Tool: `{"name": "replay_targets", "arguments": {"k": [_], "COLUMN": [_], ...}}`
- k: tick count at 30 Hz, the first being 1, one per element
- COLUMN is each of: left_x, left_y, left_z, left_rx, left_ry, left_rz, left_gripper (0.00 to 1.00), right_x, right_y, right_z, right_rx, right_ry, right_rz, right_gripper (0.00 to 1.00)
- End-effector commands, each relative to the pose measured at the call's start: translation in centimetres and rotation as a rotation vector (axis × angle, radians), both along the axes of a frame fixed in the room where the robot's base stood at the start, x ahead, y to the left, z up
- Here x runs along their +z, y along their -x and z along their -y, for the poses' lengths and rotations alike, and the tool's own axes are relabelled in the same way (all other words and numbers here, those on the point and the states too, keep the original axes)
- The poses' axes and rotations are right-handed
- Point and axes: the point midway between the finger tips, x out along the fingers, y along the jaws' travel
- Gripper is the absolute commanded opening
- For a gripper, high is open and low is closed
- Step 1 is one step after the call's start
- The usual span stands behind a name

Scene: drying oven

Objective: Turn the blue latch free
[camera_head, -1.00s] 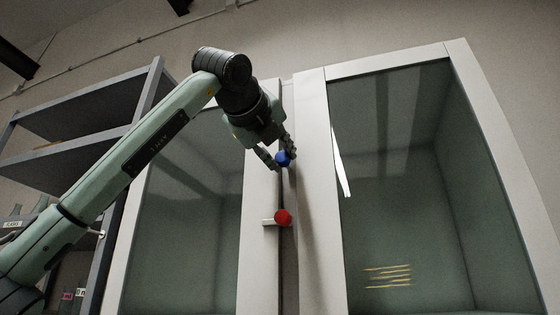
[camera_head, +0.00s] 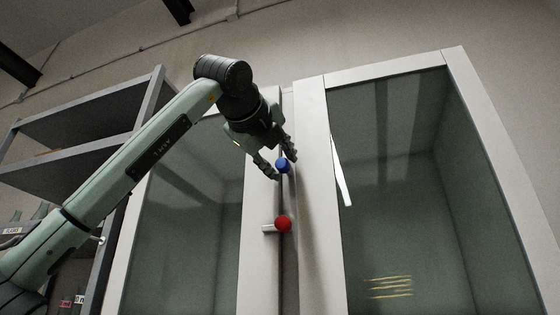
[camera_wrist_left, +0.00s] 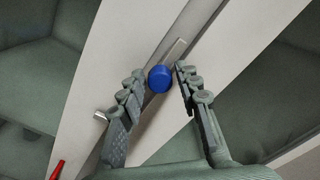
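The blue latch (camera_head: 282,165) is a blue knob at the seam between the two oven doors. In the left wrist view, the blue knob (camera_wrist_left: 160,79) sits near the fingertips, with a pale bar (camera_wrist_left: 175,52) running from it to the upper right. My left gripper (camera_head: 279,167) is open, with one finger on each side of the knob; in the left wrist view its fingertips (camera_wrist_left: 158,76) flank it. A gap shows at the left finger; whether the right finger touches the knob I cannot tell. My right gripper is not in view.
A red latch knob (camera_head: 283,224) with a pale bar sits below the blue one. The left glass door (camera_head: 185,225) and right glass door (camera_head: 400,190) flank the seam. A grey shelf (camera_head: 75,125) stands at the left.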

Motion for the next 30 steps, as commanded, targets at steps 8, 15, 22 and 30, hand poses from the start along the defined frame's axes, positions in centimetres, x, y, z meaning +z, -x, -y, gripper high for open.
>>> {"name": "replay_targets", "arguments": {"k": [8, 15, 22, 30], "left_x": [0.0, 0.1, 0.1, 0.0], "left_y": [0.0, 1.6, 6.2, 10.5], "left_z": [0.0, -0.5, -2.1, -3.4], "left_rx": [0.000, -0.001, -0.001, -0.001], "left_ry": [-0.001, -0.002, -0.001, -0.002], "left_rz": [-0.001, 0.002, 0.004, 0.001], "left_gripper": [0.44, 0.44, 0.44, 0.44], "right_x": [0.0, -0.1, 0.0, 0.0], "right_y": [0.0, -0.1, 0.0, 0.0], "right_z": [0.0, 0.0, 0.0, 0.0], "right_rx": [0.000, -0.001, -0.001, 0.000], "right_ry": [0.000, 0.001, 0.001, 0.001], "right_rz": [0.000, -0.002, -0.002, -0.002], "right_gripper": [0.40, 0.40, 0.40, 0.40]}}
